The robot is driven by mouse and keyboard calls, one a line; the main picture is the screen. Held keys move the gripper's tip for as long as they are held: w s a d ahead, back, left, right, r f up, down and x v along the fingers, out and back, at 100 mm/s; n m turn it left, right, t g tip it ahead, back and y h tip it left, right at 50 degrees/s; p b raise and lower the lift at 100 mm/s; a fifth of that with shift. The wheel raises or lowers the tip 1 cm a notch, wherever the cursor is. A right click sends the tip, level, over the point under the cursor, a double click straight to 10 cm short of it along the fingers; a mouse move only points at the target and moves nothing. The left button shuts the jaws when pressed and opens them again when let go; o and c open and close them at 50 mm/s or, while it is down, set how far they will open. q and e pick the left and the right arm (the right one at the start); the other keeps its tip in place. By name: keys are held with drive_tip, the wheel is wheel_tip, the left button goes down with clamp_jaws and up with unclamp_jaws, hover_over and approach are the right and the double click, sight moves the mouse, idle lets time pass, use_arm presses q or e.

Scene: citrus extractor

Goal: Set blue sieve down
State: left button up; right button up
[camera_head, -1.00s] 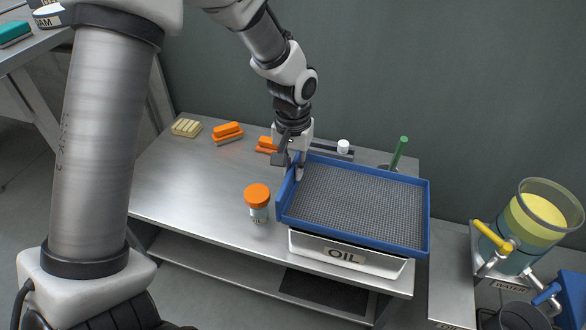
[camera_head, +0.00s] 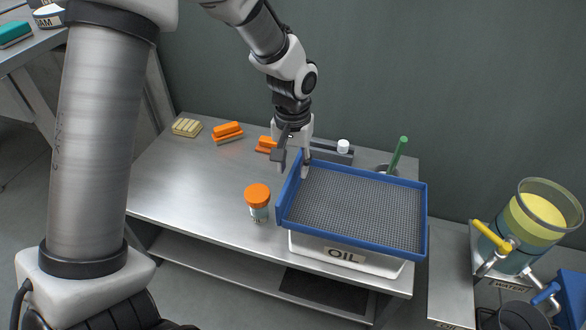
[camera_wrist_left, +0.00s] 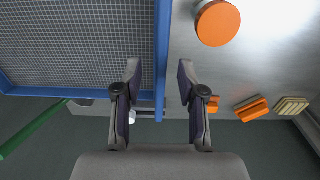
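The blue sieve (camera_head: 360,207), a blue-rimmed tray with a grey mesh, lies on top of the white bin labelled OIL (camera_head: 375,264) on the steel table. It covers the bin's opening, so the inside is hidden. My left gripper (camera_head: 293,168) is at the sieve's back left corner, pointing down. Its fingers are apart, one outside the left rim and one on the mesh side. In the left wrist view, the sieve's blue rim (camera_wrist_left: 162,60) runs between the two open fingers, with gaps on both sides. My right gripper is not in view.
An orange-lidded jar (camera_head: 257,203) stands just left of the sieve. Orange blocks (camera_head: 228,130) and a pale block (camera_head: 187,127) lie at the table's back left. A green-handled tool (camera_head: 399,153) stands behind the sieve. A yellow-filled dispenser (camera_head: 530,222) is at right. The table's left part is clear.

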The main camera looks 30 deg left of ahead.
use_arm(q)
wheel_tip(320, 180, up, 11)
drive_tip(key=p, duration=0.3)
drive_tip(key=shift+f, duration=0.1)
